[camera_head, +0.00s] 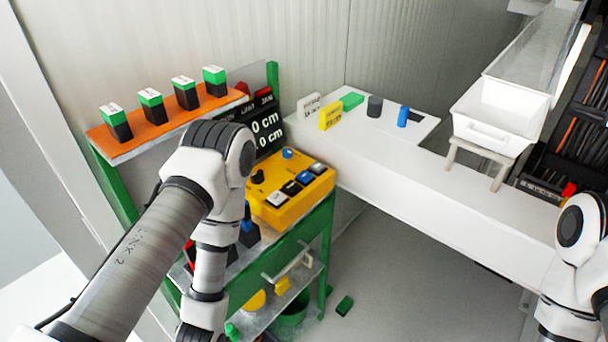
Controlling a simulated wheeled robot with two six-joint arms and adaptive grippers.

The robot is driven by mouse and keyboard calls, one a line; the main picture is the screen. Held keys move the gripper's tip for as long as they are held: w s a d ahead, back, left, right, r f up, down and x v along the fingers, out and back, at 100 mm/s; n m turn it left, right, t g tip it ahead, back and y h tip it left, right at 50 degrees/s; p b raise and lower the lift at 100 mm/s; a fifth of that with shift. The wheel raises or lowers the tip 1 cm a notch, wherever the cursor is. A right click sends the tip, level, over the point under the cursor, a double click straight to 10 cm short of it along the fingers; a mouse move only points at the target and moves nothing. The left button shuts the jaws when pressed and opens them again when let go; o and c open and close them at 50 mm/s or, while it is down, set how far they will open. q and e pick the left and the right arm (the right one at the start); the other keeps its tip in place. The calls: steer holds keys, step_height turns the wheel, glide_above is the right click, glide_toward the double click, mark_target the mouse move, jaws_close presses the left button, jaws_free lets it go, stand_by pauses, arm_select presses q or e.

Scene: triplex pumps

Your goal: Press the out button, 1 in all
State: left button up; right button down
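A yellow control box (262,214) sits on top of the green-framed bench. A black knob (258,176) and a round blue button (288,153) are behind the row. Labels are too small to read, so I cannot tell which is the out button. My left arm bends in front of the box's left side, and its gripper is out of view. My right gripper is also out of view, past the lower right.
A black display (268,128) reading in cm stands behind the box. An orange shelf (160,135) holds several black-green blocks. A white counter (400,165) carries small coloured items and a white bin (500,118). A drawer handle (286,265) projects below the box.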

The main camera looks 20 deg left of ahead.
arm_select(q)
jaws_close()
stand_by(1.0)
